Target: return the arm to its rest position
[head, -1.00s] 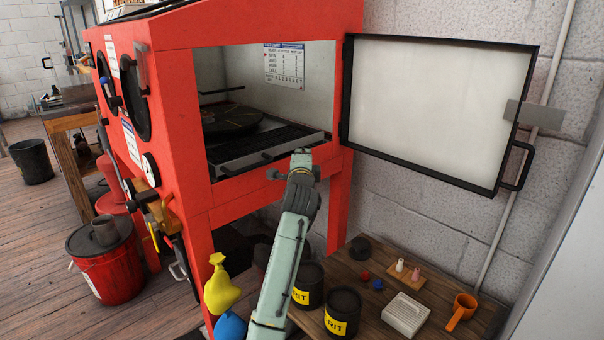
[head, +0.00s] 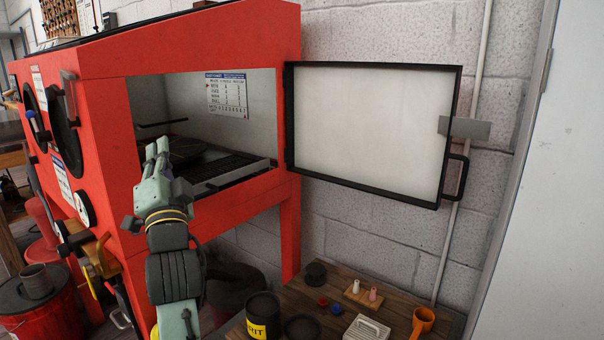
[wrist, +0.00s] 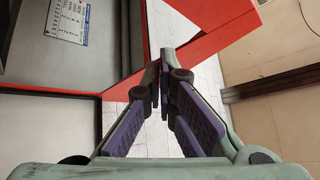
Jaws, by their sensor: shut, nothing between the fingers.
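My gripper (head: 158,150) is in front of the open side of the red blasting cabinet (head: 225,207) in the head view. Its fingers point up and toward the opening. In the wrist view my gripper (wrist: 160,70) has its fingertips together with nothing between them. The cabinet's red frame (wrist: 215,45) and grey interior lie beyond the fingers there. My forearm covers part of the cabinet's lower front edge in the head view.
The cabinet door (head: 372,130) stands open to the right against the block wall. A low wooden table (head: 295,285) holds a grit tub (head: 263,315), an orange cup (head: 422,322) and small parts. A red bucket (head: 45,315) stands at lower left.

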